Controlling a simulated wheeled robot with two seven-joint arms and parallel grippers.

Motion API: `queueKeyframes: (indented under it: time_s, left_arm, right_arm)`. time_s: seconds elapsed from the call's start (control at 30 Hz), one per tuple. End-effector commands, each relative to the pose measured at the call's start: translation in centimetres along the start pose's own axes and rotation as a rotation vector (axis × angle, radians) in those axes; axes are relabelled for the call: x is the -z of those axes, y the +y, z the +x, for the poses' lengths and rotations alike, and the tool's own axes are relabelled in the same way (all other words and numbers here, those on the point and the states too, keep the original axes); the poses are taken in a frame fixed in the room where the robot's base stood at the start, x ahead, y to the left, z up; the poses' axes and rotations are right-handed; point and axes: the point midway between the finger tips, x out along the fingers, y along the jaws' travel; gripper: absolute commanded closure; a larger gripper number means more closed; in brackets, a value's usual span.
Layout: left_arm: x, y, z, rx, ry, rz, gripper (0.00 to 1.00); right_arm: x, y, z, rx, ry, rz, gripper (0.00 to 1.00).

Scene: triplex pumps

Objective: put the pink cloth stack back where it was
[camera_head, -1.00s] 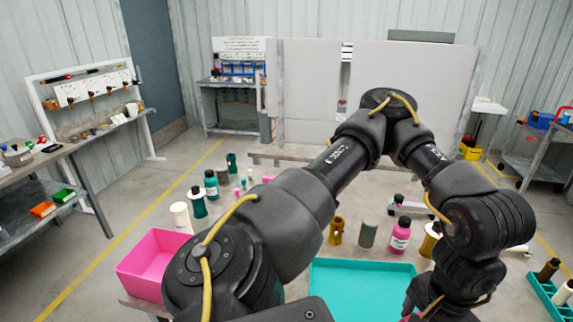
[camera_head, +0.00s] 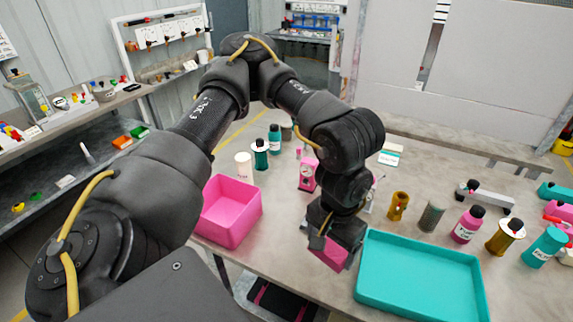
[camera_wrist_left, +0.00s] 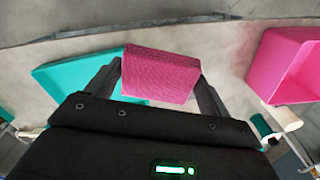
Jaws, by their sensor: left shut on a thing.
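The pink cloth stack (camera_head: 330,252) is a small block-shaped bundle held in my left gripper (camera_head: 324,246), above the table's front part. In the left wrist view the stack (camera_wrist_left: 161,76) sits between the two dark fingers of the gripper (camera_wrist_left: 160,82), which is shut on it. In the head view the stack is between the pink bin on its left and the teal tray on its right, and the gripper partly hides it. My right gripper does not show.
A pink open bin (camera_head: 231,232) stands at the table's left front. A teal tray (camera_head: 420,284) lies to the right. Behind stand bottles, including a pink bottle (camera_head: 468,224), a brass part (camera_head: 398,206) and a grey cylinder (camera_head: 431,216). A bare strip lies between bin and tray.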

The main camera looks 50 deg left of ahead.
Motion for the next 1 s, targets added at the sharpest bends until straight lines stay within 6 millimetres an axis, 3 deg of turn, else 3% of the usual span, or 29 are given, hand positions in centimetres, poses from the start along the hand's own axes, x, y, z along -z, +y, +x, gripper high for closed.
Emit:
queueKeyframes:
  time_s: [0.13,0.27,1.0]
  left_arm:
    - [0.0,0.0,0.4,-0.002,0.000,-0.164,0.44]
    - [0.1,0.1,1.1,-0.002,-0.002,-0.481,0.44]
    - [0.2,0.8,6.5,-0.001,-0.006,-2.783,0.44]
  right_arm:
    - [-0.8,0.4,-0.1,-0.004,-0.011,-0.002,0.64]
    - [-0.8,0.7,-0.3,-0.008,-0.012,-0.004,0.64]
    - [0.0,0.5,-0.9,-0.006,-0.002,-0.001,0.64]
